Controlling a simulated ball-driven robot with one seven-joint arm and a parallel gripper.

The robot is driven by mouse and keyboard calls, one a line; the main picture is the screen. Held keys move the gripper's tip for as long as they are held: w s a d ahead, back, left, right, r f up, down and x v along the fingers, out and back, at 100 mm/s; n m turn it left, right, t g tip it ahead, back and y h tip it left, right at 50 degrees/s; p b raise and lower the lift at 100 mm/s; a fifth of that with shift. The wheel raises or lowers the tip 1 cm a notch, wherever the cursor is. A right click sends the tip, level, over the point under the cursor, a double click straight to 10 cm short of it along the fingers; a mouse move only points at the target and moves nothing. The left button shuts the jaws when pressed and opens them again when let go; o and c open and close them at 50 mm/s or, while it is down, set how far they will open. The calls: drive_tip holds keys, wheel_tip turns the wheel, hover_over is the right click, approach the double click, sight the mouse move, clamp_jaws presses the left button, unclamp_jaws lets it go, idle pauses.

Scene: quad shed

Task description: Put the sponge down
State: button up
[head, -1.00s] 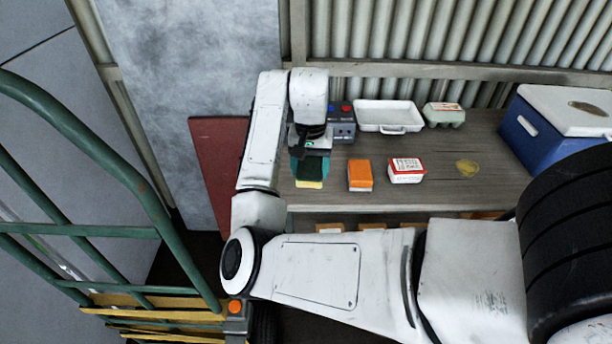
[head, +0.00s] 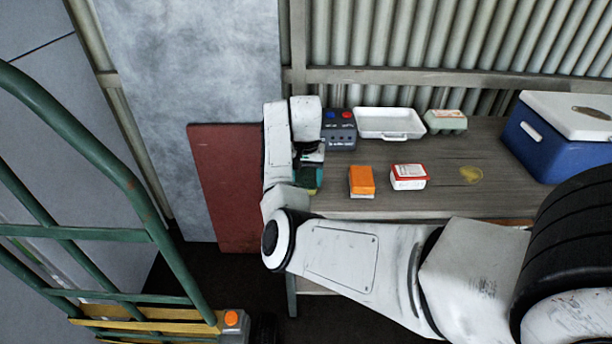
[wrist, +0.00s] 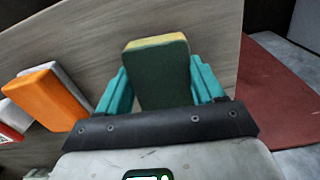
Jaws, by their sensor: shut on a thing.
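The sponge (wrist: 160,75) is a block with a dark green face and a yellow layer. In the wrist view it sits between the two teal fingers of my gripper (wrist: 158,88), which is shut on it. Behind it in that view is the grey wooden bench top (wrist: 215,30). In the head view my gripper (head: 309,176) is at the left end of the bench (head: 425,190), left of the orange box. There the sponge is mostly hidden by my arm. I cannot tell whether the sponge touches the bench.
An orange box (head: 361,181) and a red-and-white box (head: 408,176) stand on the bench. Behind are a grey control box (head: 339,130), a white tray (head: 390,124) and an egg carton (head: 446,121). A blue cooler (head: 560,140) stands right. A green trolley (head: 130,190) stands left.

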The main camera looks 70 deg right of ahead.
drive_tip(key=shift+f, duration=0.15)
drive_tip(key=o, duration=0.9)
drive_tip(key=shift+o, duration=0.2)
drive_tip(key=shift+f+b, duration=0.1)
drive_tip(key=shift+b, duration=0.2)
